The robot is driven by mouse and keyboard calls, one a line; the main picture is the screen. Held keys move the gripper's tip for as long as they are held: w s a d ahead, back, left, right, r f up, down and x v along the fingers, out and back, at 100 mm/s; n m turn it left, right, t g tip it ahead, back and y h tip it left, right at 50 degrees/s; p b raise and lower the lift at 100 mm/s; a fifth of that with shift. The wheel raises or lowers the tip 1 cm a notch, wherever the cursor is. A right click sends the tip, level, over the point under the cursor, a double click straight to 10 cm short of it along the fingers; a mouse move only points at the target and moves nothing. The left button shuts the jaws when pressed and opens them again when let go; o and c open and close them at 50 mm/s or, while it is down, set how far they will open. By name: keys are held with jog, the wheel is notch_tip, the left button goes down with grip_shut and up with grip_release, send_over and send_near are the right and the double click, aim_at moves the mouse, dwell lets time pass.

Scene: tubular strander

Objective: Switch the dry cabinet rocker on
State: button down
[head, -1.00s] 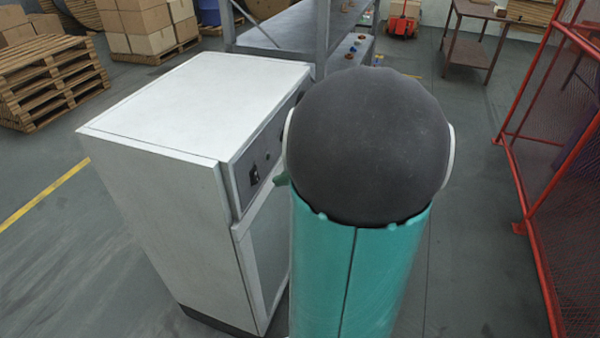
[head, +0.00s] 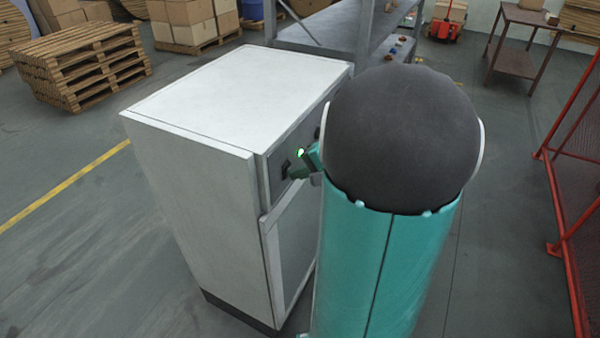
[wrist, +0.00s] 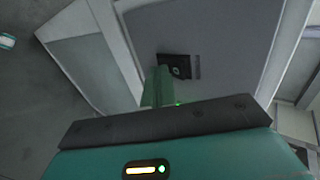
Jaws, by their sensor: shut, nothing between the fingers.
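The dry cabinet (head: 240,95) is a tall white box left of my arm in the head view. Its dark rocker (head: 285,171) is on the upper front panel, and a small lamp (head: 301,153) beside it glows green. Contact cannot be told for sure. In the head view my gripper (head: 299,168) is partly hidden by my arm.
A grey shelf rack (head: 335,35) stands behind the cabinet. A red mesh fence (head: 575,160) is at the right, with open floor between it and my arm. Wooden pallets (head: 82,60) lie at the back left. The floor left of the cabinet is clear.

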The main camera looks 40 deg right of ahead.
jog(key=shift+w+r, duration=0.1)
jog(key=shift+r, duration=0.8)
